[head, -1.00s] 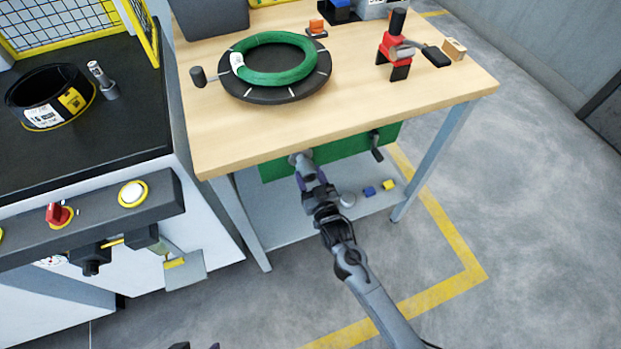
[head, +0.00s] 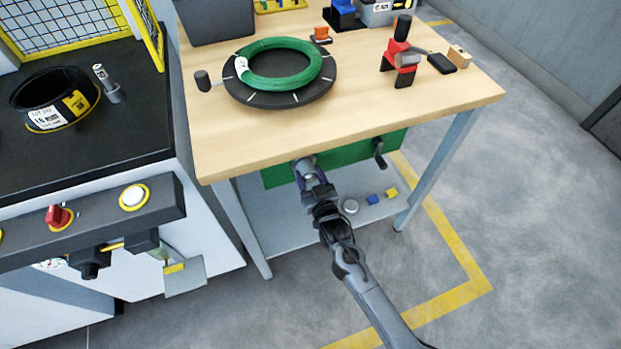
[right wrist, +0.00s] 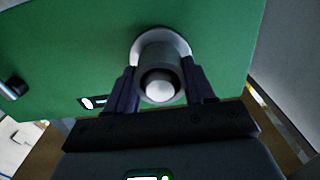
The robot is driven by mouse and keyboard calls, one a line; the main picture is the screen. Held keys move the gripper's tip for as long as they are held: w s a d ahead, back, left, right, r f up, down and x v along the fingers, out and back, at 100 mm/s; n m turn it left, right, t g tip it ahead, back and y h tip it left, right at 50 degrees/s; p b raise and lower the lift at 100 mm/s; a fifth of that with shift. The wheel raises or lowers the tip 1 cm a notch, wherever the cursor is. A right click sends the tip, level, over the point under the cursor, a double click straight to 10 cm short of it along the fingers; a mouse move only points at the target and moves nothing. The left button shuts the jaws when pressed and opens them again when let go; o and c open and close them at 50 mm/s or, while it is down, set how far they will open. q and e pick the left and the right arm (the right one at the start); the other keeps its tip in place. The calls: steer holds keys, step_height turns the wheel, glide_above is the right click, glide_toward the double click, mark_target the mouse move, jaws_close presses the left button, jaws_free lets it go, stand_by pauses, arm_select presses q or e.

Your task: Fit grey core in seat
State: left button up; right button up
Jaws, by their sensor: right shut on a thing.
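The grey core (right wrist: 152,60) is a short cylinder with a dark bore and a pale rounded end inside it. My right gripper (right wrist: 163,82) is shut on it, one dark finger on each side. Behind the core, a pale round seat (right wrist: 184,43) shows on the green panel (right wrist: 70,40). The core overlaps the seat, and I cannot tell how far it is in. In the head view my right gripper (head: 312,182) is at the green panel (head: 345,156) under the table's front edge, with the core mostly hidden. My left gripper is not in view.
A crank handle (head: 379,153) sticks out at the panel's right. The wooden table (head: 420,105) overhangs the panel, with a green coil (head: 258,79) on a dark turntable. A lower shelf (head: 300,220) holds small blocks. The floor at right is clear.

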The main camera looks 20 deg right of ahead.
steer(key=o, duration=1.1)
steer(key=shift+s, duration=0.2)
steer(key=s+p, duration=0.5)
steer(key=s, duration=0.5)
steer(key=shift+s, duration=0.2)
steer(key=shift+d, duration=0.15)
